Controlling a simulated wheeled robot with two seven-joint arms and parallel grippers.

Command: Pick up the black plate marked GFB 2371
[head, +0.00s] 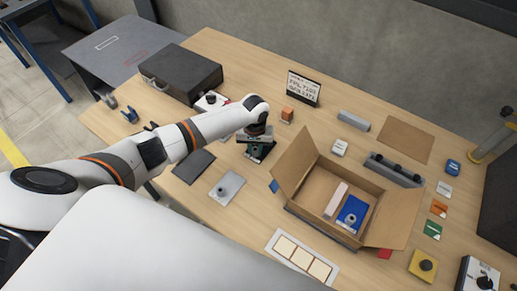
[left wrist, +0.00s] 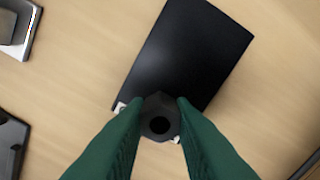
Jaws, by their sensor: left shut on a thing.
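My left gripper (head: 258,150) is over the middle of the table, left of the open cardboard box. In the left wrist view its green fingers (left wrist: 160,122) are shut on the round black knob of a black plate (left wrist: 195,50). The plate extends away from the fingertips, and small white bits show beside the knob. No marking can be read on it, and I cannot tell whether it touches the table. In the head view the gripper mostly hides this plate. Another dark flat plate (head: 194,167) lies to the left. My right gripper is not in view.
A grey plate with a knob (head: 226,188) lies nearby. The open cardboard box (head: 290,160) holds a blue item (head: 352,211) and a pale block. A black case (head: 182,74) and a sign (head: 303,88) stand behind. A white card with panels (head: 301,257) lies in front.

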